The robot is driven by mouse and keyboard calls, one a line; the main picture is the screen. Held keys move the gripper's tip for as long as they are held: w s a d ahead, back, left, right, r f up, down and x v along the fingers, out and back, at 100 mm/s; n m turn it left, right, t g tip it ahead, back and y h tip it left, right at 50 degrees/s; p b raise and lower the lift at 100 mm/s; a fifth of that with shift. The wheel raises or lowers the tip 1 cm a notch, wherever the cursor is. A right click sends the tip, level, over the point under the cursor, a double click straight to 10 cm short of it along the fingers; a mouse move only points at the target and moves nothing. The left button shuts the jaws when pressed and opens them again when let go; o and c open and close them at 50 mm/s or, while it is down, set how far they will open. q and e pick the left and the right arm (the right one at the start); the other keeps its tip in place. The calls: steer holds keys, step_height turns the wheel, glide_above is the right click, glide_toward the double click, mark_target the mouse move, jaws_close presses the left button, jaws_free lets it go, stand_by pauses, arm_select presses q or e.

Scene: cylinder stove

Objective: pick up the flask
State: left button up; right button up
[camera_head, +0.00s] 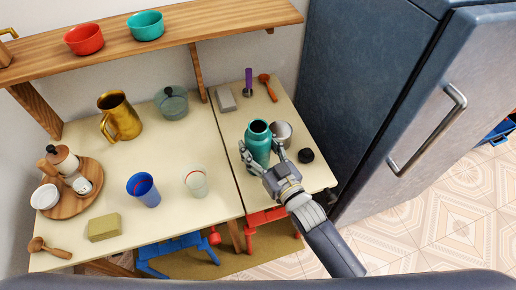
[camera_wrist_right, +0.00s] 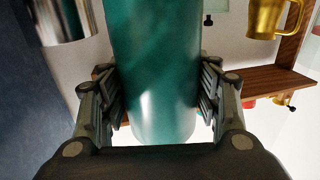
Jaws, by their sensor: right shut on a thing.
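The flask (camera_head: 258,140) is a teal bottle with an open top. It stands upright at the right part of the table in the head view. My right gripper (camera_head: 263,163) is shut on it, one finger on each side of its body. In the right wrist view the flask (camera_wrist_right: 152,60) fills the middle, between the two fingers of my right gripper (camera_wrist_right: 160,100). Whether its base touches the table is hidden by the gripper. My left gripper is not in view.
A metal cup (camera_head: 282,133) stands close to the right of the flask, with a black lid (camera_head: 306,155) beside it. A tall dark fridge (camera_head: 385,90) is right of the table. A blue cup (camera_head: 144,190) and a pale cup (camera_head: 195,181) stand to the left.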

mark_target(258, 137)
steer(key=shift+r, duration=0.25)
steer(key=shift+r, duration=0.6)
step_height(258, 137, up, 2)
steer(key=shift+r, duration=0.15)
steer(key=s+d+r+b, duration=0.1)
steer(key=s+d, duration=0.1)
steer(key=s, duration=1.3)
steer(key=shift+s+d+r+b, duration=0.15)
steer(key=shift+s+d+b, duration=0.2)
steer(key=shift+d, duration=0.05)
